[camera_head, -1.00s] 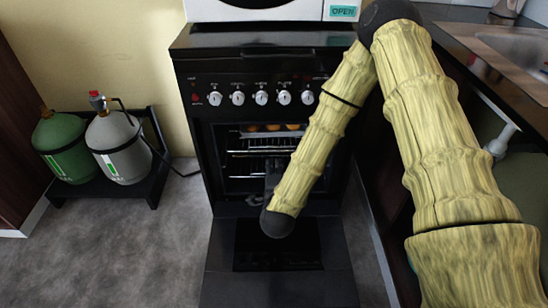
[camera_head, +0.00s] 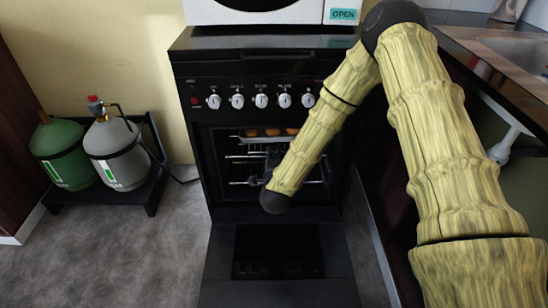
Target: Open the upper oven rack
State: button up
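The black oven (camera_head: 202,165) stands ahead with its door (camera_head: 225,280) folded down flat toward me. Inside, the upper rack (camera_head: 240,139) carries several round golden-brown food pieces (camera_head: 272,132). A lower wire rack (camera_head: 240,182) shows beneath it. My arm's bamboo-textured forearm slopes down across the right part of the opening. My gripper (camera_head: 271,163) is dark and points into the oven, just below the upper rack. My wrist covers much of it. I cannot tell whether its fingers are open or shut, or whether they touch a rack.
Knobs (camera_head: 261,101) line the oven's front panel. A white appliance (camera_head: 285,10) sits on top. Green (camera_head: 60,150) and grey (camera_head: 115,150) gas cylinders stand on a black stand at left. A counter with a sink (camera_head: 510,50) is at right. Floor at front left is clear.

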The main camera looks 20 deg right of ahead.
jog(key=shift+w+d, duration=0.1)
jog(key=shift+w, duration=0.15)
grip_shut()
